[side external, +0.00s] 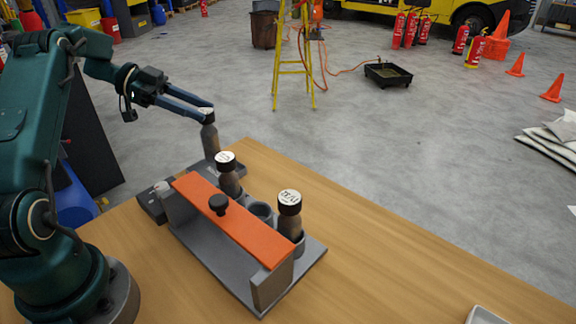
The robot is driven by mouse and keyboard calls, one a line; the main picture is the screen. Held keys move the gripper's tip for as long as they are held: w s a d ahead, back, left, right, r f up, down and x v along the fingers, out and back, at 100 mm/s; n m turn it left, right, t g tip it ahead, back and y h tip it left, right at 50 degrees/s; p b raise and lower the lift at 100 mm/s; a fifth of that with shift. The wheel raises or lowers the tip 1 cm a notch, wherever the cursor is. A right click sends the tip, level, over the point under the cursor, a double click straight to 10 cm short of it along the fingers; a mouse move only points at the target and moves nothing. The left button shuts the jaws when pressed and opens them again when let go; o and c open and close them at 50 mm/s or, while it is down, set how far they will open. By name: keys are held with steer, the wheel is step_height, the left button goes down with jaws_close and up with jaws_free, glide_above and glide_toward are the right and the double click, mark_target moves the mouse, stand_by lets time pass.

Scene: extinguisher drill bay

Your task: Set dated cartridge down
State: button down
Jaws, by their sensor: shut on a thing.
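My gripper (209,115) is shut on the cap of a grey-brown cartridge (210,139) at the table's far edge. The cartridge is about upright, and its cap top is partly hidden by the fingers. A dark grey flat piece (196,172) shows just below it; I cannot tell whether they touch. A grey rack (220,267) with an orange bar (237,222) and black knob stands in front. Two capped cartridges, one at the rear (229,178) and one at the right (290,213), stand in its holders. An empty round holder (261,210) lies between them.
A small dark device (153,200) sits at the rack's left end. A pale tray corner (485,315) shows at the bottom right. The wooden table (390,270) is clear right of the rack. A yellow ladder (293,70), extinguishers and cones stand on the floor beyond.

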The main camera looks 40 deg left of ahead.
mark_target(210, 136)
steer(key=shift+f, duration=2.15)
steer(key=shift+c, duration=2.1)
jaws_free()
steer(key=shift+f, duration=0.1)
